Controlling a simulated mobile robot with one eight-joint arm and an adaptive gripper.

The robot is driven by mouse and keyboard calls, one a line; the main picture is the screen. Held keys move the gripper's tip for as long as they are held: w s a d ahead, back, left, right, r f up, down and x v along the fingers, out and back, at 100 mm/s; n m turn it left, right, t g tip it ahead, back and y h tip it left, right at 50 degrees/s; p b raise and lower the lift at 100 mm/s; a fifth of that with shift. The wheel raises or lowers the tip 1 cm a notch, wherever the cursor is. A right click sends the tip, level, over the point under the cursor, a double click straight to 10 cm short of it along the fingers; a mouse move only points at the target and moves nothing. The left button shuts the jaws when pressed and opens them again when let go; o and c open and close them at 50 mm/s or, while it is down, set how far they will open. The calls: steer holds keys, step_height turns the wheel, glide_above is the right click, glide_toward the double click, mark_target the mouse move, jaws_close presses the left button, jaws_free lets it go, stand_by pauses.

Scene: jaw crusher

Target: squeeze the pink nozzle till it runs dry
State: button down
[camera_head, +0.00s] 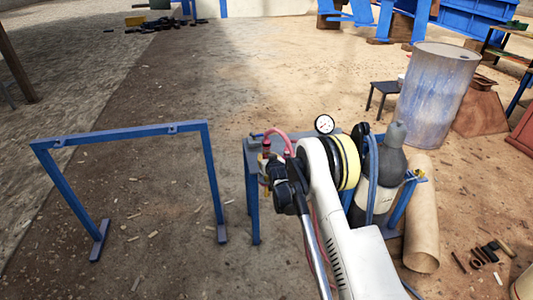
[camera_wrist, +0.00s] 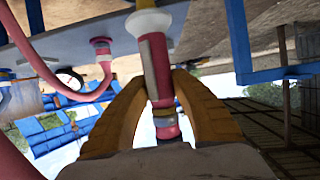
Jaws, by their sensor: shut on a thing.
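The pink nozzle (camera_wrist: 155,68) hangs from a white collar under a grey surface in the wrist view, which looks turned over. It has a silver strip along its side and yellow and pink rings at its lower end. My gripper (camera_wrist: 157,84) has its two yellow fingers on either side of the nozzle and is shut on it. In the head view my gripper (camera_head: 264,176) is at the left end of a small blue-legged bench (camera_head: 252,150), mostly hidden behind my arm. A pink hose (camera_wrist: 62,90) curves beside the nozzle to a pink fitting (camera_wrist: 101,46).
A round dial gauge (camera_head: 324,124) stands at the bench's back. A grey cylinder (camera_head: 389,160) and a rolled brown sheet (camera_head: 424,220) are right of my arm. A large drum (camera_head: 435,95) is behind right.

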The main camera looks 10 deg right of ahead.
steer(key=shift+f, duration=2.1)
steer(key=c, duration=1.1)
jaws_free()
steer(key=shift+s, duration=0.1)
steer(key=v, duration=1.2)
